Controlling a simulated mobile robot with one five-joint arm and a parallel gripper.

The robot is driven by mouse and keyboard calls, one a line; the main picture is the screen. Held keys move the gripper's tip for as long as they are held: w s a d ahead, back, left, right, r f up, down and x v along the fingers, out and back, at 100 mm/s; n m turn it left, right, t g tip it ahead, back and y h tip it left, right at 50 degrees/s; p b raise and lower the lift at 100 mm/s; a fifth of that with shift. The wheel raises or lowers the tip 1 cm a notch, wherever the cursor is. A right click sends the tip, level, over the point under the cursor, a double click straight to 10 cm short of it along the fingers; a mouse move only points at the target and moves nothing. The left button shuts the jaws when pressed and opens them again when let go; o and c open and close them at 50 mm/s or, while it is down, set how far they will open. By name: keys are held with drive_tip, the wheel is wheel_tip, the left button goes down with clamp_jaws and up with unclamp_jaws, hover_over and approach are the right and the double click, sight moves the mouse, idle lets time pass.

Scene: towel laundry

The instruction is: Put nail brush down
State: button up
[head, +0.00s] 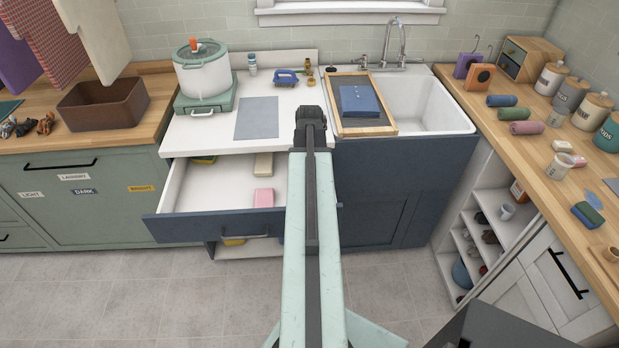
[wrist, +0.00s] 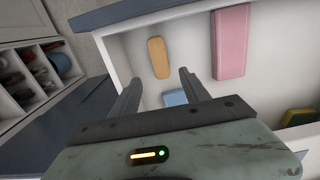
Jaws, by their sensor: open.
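My gripper (wrist: 158,80) is open over the pulled-out drawer, with nothing between its fingers. A tan, rounded oblong piece (wrist: 158,57), which looks like the nail brush, lies flat on the drawer floor just beyond the fingertips in the wrist view, apart from them. I cannot see bristles. The open drawer (head: 190,188) also holds a pink block (head: 264,197), seen in the wrist view too (wrist: 231,42). A small blue piece (wrist: 175,97) lies partly hidden behind the gripper. In the head view my arm hides the tan piece and the fingers.
A green and yellow sponge (head: 204,159) and a beige block (head: 263,165) lie toward the drawer's back. Above are a white counter with a grey mat (head: 257,118), a blue-handled item (head: 287,77) and a pot (head: 203,75). The sink (head: 432,107) stands to the right.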

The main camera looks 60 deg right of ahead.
drive_tip(key=shift+r, duration=0.8)
drive_tip(key=w+a+n, duration=0.1)
drive_tip(key=w+a, duration=0.5)
drive_tip(key=a, duration=0.1)
drive_tip(key=w+a+n, duration=0.2)
drive_tip(key=w+a, duration=0.4)
drive_tip(key=a, duration=0.2)
drive_tip(key=w+a+n, duration=0.2)
drive_tip(key=w+a, duration=0.3)
drive_tip(key=a, duration=0.2)
drive_tip(key=shift+w+a+f, duration=0.1)
drive_tip(key=shift+w+a, duration=0.25)
drive_tip(key=shift+w, duration=0.05)
drive_tip(key=w+a+n, duration=0.2)
drive_tip(key=a+n, duration=0.1)
drive_tip(key=a, duration=1)
drive_tip(key=w+a+n, duration=0.2)
drive_tip(key=a+n, duration=0.1)
drive_tip(key=a, duration=1.1)
drive_tip(key=shift+w, duration=0.15)
